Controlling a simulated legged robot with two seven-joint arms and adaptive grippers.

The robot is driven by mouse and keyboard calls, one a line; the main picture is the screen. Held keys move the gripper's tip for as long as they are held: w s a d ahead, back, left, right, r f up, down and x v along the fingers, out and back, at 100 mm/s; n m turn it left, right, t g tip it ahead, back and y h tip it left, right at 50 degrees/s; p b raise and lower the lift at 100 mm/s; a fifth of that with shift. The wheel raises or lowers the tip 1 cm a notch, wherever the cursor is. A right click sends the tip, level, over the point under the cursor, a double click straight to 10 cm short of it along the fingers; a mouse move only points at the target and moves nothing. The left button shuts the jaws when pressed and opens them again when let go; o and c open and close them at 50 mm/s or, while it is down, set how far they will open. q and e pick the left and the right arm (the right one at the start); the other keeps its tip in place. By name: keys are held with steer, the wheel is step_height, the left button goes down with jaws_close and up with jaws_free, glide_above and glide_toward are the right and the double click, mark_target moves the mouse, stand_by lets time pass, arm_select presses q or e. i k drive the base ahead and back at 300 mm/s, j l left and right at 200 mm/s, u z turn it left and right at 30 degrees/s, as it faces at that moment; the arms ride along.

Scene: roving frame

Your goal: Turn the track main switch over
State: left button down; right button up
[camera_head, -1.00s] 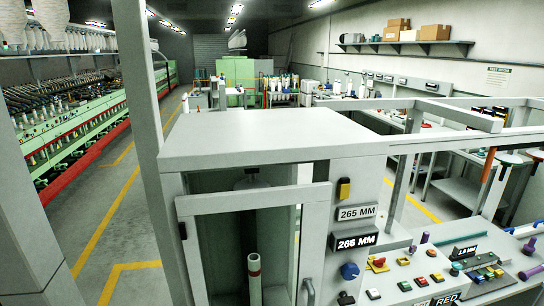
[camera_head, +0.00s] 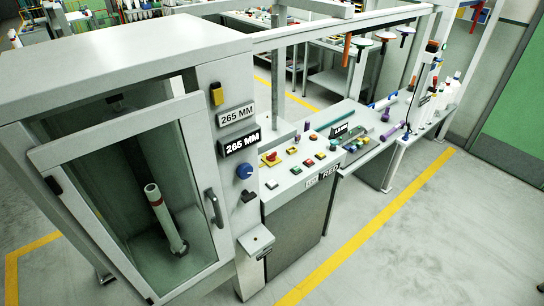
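A grey machine cabinet (camera_head: 120,50) stands at the left. Its side panel carries a blue rotary knob (camera_head: 244,171), a black part (camera_head: 249,195) just below it and a yellow switch (camera_head: 217,95) near the top. The sloped control panel (camera_head: 285,185) to the right holds a red knob on a yellow plate (camera_head: 270,158) and several coloured buttons. No readable label tells me which of these is the track main switch. Neither of my grippers is in view.
The cabinet has a framed glass door with a handle (camera_head: 214,208); a white tube (camera_head: 165,218) stands inside. A bench (camera_head: 375,145) with purple and teal tubes runs right. Grey floor (camera_head: 420,240) with a yellow line (camera_head: 370,232) is clear in front.

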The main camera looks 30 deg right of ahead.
mark_target(271, 158)
steer(key=i+l, duration=0.15)
steer(key=l, duration=0.2)
steer(key=i+l+u, duration=0.1)
steer(key=l, duration=0.25)
steer(key=i+l, duration=0.15)
steer(key=l, duration=0.25)
steer(key=i+l+u, duration=0.1)
steer(key=l, duration=0.25)
steer(key=i+l, duration=0.2)
steer(key=l, duration=0.15)
steer(key=i+l, duration=0.1)
steer(key=l, duration=0.3)
steer(key=u, duration=0.05)
